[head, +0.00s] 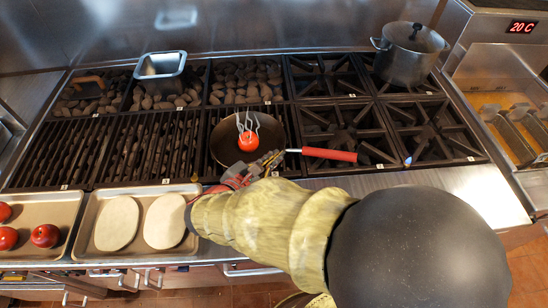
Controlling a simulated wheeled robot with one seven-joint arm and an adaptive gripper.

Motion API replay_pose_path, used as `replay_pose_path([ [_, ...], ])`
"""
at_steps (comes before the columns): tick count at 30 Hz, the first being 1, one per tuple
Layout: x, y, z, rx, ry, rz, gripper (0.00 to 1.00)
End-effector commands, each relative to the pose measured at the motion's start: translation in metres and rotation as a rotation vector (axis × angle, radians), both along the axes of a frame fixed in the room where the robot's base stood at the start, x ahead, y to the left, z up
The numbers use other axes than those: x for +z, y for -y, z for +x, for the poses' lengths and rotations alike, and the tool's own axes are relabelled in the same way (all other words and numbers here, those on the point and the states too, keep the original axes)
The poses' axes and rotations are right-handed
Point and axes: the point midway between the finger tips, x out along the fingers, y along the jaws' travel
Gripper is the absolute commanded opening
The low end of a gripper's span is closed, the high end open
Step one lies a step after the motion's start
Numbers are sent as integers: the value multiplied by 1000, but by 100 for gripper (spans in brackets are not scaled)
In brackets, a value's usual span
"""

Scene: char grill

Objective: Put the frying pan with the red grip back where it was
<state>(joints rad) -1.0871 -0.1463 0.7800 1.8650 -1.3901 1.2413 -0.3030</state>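The frying pan (221,150) with the red grip (330,154) is in the middle of the cooktop in the head view. It lies over the right end of the slatted grill, with its handle pointing right across the open-grate burners. A red round thing (248,142), like a tomato, is in the pan, with grey curved prongs at its top. My gripper (271,161) is at the pan's lower right edge, close to the metal root of the handle. My arm's yellowish sleeve hides part of it. I cannot tell whether its fingers touch or hold the handle.
A steel pot (409,60) stands on the back right burner. A square metal container (161,70) sits over the stones at back left. Trays with flat pale rounds (117,223) and tomatoes (45,235) lie at front left. A fryer (500,110) is at right.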

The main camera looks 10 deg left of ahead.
Motion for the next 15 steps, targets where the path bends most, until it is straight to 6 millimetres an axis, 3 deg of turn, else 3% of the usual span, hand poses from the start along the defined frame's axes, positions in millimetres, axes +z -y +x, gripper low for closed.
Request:
replay_pose_path([
  [3, -1, -1, 0, 0, 3, 1, 0],
  [15, -2, 0, 0, 0, 0, -1, 23],
])
